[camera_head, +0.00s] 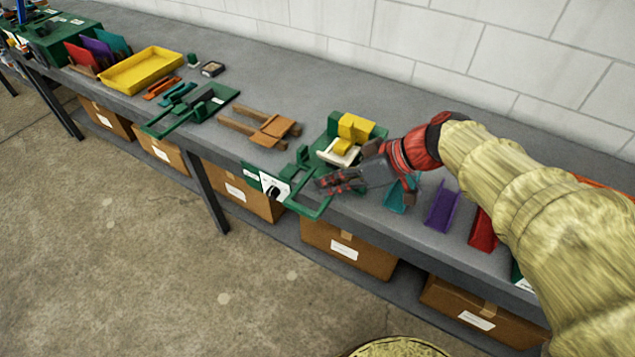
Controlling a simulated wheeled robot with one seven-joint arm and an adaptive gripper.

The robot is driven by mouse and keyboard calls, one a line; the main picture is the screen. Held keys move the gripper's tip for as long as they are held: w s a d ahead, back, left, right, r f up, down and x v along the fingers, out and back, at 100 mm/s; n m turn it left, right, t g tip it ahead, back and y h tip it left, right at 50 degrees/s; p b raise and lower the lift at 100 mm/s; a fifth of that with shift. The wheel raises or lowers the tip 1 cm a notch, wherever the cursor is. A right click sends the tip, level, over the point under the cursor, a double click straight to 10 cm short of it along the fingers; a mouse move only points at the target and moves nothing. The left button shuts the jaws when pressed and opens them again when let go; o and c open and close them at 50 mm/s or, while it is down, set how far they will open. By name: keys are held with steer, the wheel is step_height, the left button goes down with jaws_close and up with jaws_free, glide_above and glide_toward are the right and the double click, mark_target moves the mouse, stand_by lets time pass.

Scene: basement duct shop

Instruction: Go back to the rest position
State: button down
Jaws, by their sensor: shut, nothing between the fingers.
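My gripper (338,182) is shut and empty. It hangs over the front part of the grey bench, at the end of my arm, which reaches in from the right. Its fingertips point left and overlap the green frame (316,209) of a green machine with yellow blocks (352,127) on top. I cannot tell whether the fingers touch that frame. A white plate with a black knob (272,187) is at the machine's front left, just left of the fingertips.
Teal (398,196), purple (441,207) and red (484,232) channel pieces lie below and beside my arm. A wooden piece (268,132), a green fixture (197,107) and a yellow tray (142,71) are further left. Cardboard boxes (348,246) sit on the lower shelf. The floor in front is clear.

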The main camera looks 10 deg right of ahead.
steer(key=shift+s+d+r, duration=0.2)
steer(key=shift+d+r, duration=0.05)
steer(key=s+d+f+m+h, duration=0.4)
steer(key=s+d+m+h, duration=0.1)
steer(key=s+d+m, duration=0.35)
steer(key=s+d+r+t+h, duration=0.1)
steer(key=s+r+h, duration=0.2)
steer(key=s+r, duration=0.3)
steer(key=shift+d+m+t, duration=0.25)
steer(key=shift+m+t, duration=0.1)
steer(key=shift+t, duration=0.05)
